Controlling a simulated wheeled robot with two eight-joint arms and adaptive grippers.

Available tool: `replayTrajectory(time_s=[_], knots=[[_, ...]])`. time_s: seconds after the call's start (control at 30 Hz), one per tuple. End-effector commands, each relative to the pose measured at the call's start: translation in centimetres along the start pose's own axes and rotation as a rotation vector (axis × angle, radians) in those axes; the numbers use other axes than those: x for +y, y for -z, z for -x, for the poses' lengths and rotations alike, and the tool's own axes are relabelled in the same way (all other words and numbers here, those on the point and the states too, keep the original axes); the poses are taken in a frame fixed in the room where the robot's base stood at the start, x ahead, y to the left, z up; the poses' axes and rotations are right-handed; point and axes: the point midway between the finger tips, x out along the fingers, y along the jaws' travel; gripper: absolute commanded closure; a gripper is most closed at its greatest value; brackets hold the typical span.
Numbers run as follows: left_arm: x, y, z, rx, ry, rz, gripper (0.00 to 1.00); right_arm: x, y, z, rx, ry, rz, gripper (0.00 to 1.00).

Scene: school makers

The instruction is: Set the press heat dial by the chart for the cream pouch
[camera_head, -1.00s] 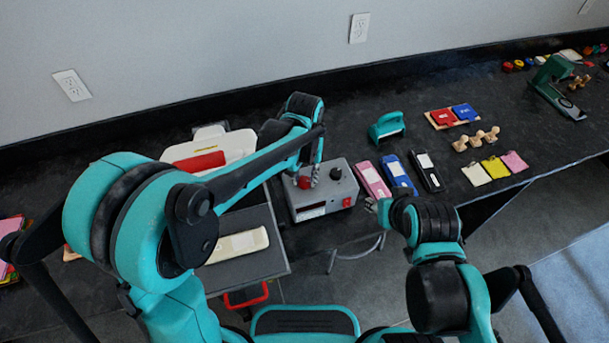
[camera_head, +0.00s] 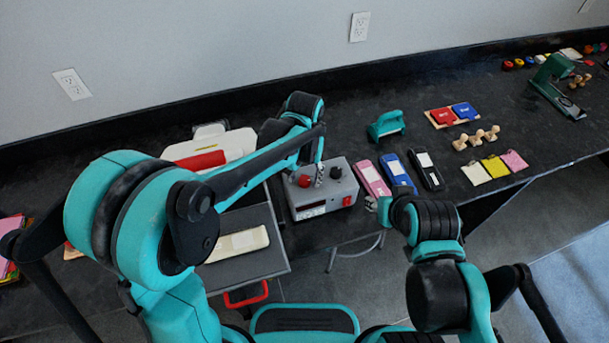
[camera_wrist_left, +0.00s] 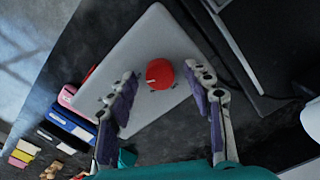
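A cream pouch (camera_head: 240,243) lies on the grey press plate (camera_head: 262,262). My left gripper (camera_head: 318,176) is over the box; in the left wrist view its fingers (camera_wrist_left: 160,80) are apart, with the red dial (camera_wrist_left: 159,74) between the tips and a gap on each side. My right gripper (camera_head: 372,204) is mostly hidden behind its arm. I cannot make out a readable chart.
Cream, yellow and pink swatches (camera_head: 495,167) lie near the bench's front edge. The raised white and red press lid (camera_head: 212,152) is at left.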

Motion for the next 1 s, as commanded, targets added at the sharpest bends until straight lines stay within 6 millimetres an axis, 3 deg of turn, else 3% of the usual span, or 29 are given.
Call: replayTrajectory(time_s=[0.17, 0.27, 0.7, 1.0], knots=[[0.0, 0.0, 0.6, 0.000, 0.000, 0.000, 0.49, 0.0, 0.0, 0.0, 0.000, 0.000, 0.000, 0.60], [0.0, 0.0, 1.9, 0.000, 0.000, 0.000, 0.49, 0.0, 0.0, 0.0, 0.000, 0.000, 0.000, 0.60], [0.0, 0.0, 10.6, 0.000, 0.000, 0.000, 0.49, 0.0, 0.0, 0.0, 0.000, 0.000, 0.000, 0.60], [0.0, 0.0, 12.0, 0.000, 0.000, 0.000, 0.49, 0.0, 0.0, 0.0, 0.000, 0.000, 0.000, 0.60]])
